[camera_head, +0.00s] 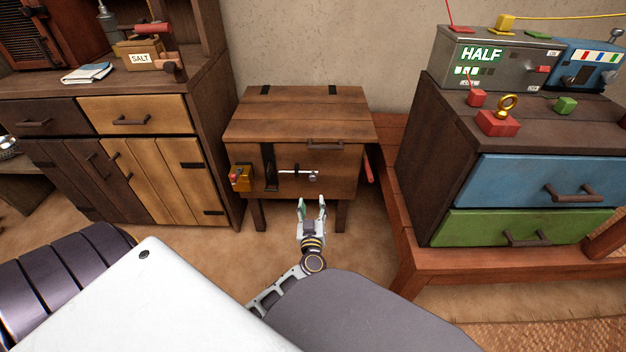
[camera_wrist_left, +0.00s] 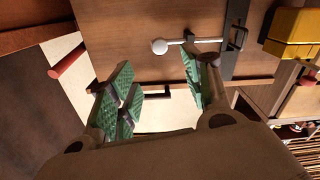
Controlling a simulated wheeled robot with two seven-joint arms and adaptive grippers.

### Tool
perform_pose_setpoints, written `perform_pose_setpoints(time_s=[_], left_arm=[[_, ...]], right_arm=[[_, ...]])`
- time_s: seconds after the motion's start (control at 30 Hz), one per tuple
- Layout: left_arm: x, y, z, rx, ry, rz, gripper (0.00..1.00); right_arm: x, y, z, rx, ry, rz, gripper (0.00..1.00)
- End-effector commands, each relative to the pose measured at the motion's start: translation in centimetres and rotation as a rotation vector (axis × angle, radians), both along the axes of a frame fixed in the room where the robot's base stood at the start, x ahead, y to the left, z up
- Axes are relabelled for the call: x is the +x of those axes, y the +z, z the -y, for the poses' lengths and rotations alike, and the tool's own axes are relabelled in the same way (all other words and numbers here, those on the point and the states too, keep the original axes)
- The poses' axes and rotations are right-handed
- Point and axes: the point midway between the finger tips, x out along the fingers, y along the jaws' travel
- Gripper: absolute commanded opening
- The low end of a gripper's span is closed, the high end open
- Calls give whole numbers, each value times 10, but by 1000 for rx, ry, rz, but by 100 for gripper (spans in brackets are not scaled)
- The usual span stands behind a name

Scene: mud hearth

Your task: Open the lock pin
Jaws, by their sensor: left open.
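The lock pin (camera_head: 296,173) is a thin silver rod with a round knob. It lies horizontally across the front of a brown wooden chest (camera_head: 300,130), beside a dark vertical strap. In the left wrist view the pin (camera_wrist_left: 174,43) shows its pale knob, and its rod runs to the dark strap. My left gripper (camera_head: 312,205) is in front of the chest, just below the knob. Its green-padded fingers (camera_wrist_left: 155,75) are spread and empty. In the wrist view one finger overlaps the rod; I cannot tell whether it touches. My right gripper is not in view.
A wooden cabinet (camera_head: 135,110) stands left. A dresser with blue and green drawers (camera_head: 540,182) stands right on a reddish bench.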

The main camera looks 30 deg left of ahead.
Motion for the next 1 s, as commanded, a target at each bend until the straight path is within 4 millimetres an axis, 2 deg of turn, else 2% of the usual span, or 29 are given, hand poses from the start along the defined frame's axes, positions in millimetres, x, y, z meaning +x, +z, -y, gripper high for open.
perform_pose_setpoints(time_s=[0.53,1.0], left_arm=[[5,0,-3,1,-1,0,49],[42,-1,-26,1,-1,2,49]], right_arm=[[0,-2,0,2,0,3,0],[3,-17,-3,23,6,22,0]])
